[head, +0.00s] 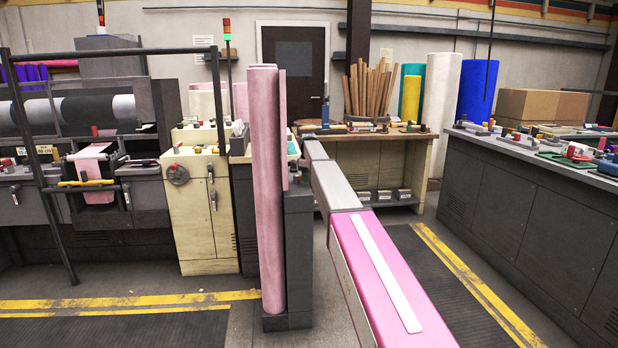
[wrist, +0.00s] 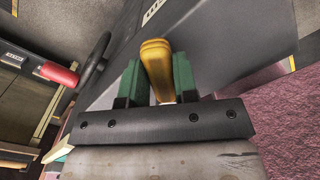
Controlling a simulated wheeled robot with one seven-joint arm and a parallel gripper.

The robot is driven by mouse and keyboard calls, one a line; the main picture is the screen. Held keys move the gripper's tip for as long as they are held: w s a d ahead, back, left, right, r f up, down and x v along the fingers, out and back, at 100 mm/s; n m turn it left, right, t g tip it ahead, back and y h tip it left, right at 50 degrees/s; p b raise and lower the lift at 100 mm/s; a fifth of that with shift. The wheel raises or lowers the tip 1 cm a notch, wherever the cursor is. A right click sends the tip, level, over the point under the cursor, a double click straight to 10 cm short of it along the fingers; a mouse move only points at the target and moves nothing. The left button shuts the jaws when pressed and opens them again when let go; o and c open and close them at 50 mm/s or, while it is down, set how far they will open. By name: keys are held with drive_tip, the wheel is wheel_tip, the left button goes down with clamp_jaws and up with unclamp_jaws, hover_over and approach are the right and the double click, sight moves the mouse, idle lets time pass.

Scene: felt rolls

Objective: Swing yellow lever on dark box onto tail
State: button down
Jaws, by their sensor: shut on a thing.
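In the wrist view my gripper (wrist: 157,82) has its two green finger pads on either side of the yellow lever (wrist: 156,55). It is shut on the lever, whose rounded end points away from the palm. The lever's pivot is hidden. The grey face of the dark box (wrist: 225,40) lies behind the lever. In the head view the dark box (head: 299,250) stands behind a tall pink felt roll (head: 266,190); the lever and my fingers cannot be made out there. A narrow pink strip (head: 284,130) beside the roll may be the tail; I cannot tell.
In the wrist view a red-gripped handle (wrist: 60,74) and a black curved part (wrist: 96,58) are at left; rough pink material (wrist: 265,125) is at right. A cream cabinet (head: 200,215) stands left of the roll. A long grey bench (head: 530,210) fills the right.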

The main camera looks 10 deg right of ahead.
sight(301, 187)
drive_tip(key=m, duration=0.1)
drive_tip(key=s+a+m, duration=0.1)
drive_tip(key=m, duration=0.1)
drive_tip(key=shift+s+a+m, duration=0.25)
drive_tip(key=shift+m, duration=0.05)
drive_tip(key=shift+s+a+m, duration=0.2)
drive_tip(key=shift+a+m, duration=0.25)
drive_tip(key=shift+m, duration=0.5)
drive_tip(key=shift+s+a+m, duration=0.2)
drive_tip(key=shift+a+m, duration=0.25)
drive_tip(key=shift+m, duration=0.5)
drive_tip(key=c, duration=0.9)
unclamp_jaws()
wheel_tip(301, 187, up, 11)
drive_tip(key=shift+f, duration=0.1)
